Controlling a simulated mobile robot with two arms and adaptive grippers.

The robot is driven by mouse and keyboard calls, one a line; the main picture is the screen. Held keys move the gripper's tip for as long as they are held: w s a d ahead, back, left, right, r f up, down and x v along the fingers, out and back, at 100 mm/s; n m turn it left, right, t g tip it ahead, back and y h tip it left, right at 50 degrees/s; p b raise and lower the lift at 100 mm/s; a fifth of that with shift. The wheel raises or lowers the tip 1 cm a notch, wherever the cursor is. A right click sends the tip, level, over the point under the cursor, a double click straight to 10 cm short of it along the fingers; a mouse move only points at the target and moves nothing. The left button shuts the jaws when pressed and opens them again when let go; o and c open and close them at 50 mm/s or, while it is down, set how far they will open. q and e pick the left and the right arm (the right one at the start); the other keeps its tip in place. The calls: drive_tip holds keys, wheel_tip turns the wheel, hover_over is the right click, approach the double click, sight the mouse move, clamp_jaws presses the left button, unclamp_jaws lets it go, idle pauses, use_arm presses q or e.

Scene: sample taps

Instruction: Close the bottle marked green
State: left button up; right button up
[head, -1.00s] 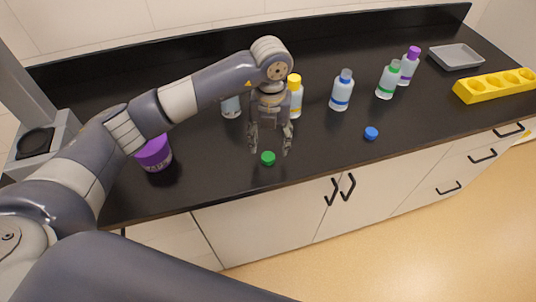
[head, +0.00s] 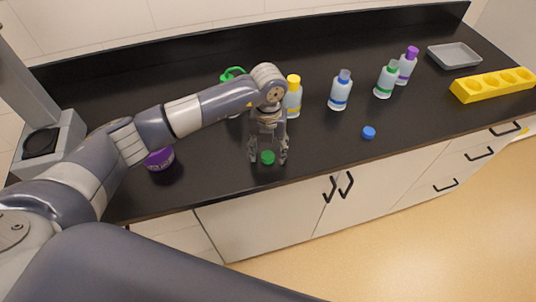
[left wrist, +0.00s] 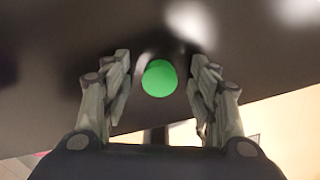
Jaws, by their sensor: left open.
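A loose green cap (head: 268,157) lies on the counter near the front edge. My left gripper (head: 268,160) points down over this cap, its fingers open on either side. In the left wrist view the green cap (left wrist: 159,78) shows between the open fingertips (left wrist: 160,85), with gaps on both sides. My right gripper is not in view.
A blue-banded bottle (head: 340,90), a yellow-capped bottle (head: 293,97) and a purple-capped bottle (head: 406,66) stand behind. A loose blue cap (head: 369,132) lies at the front. A grey tray (head: 454,56) and yellow rack (head: 492,85) are at right; a purple tub (head: 159,159) is partly hidden at left.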

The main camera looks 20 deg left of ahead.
sight(269, 153)
use_arm(q)
drive_tip(key=c, duration=0.8)
drive_tip(key=shift+r, duration=0.15)
drive_tip(key=shift+w+r+b, duration=0.1)
drive_tip(key=shift+r+b, duration=0.4)
wheel_tip(269, 153, up, 2)
drive_tip(key=shift+r+b, duration=0.1)
drive_tip(key=shift+b, duration=0.55)
drive_tip(key=shift+s+d+r+b, duration=0.25)
drive_tip(key=shift+s+d+b, duration=0.5)
drive_tip(key=shift+s+d, duration=1.1)
drive_tip(key=shift+s+d+r+b, duration=0.3)
drive_tip(key=shift+s+d+b, duration=0.65)
drive_tip(key=shift+d, duration=1.75)
drive_tip(key=shift+s+d+r+b, duration=0.25)
drive_tip(key=shift+s+d+b, duration=0.3)
drive_tip(key=shift+s+d, duration=1.4)
drive_tip(key=shift+w+d, duration=0.25)
drive_tip(key=shift+w, duration=0.1)
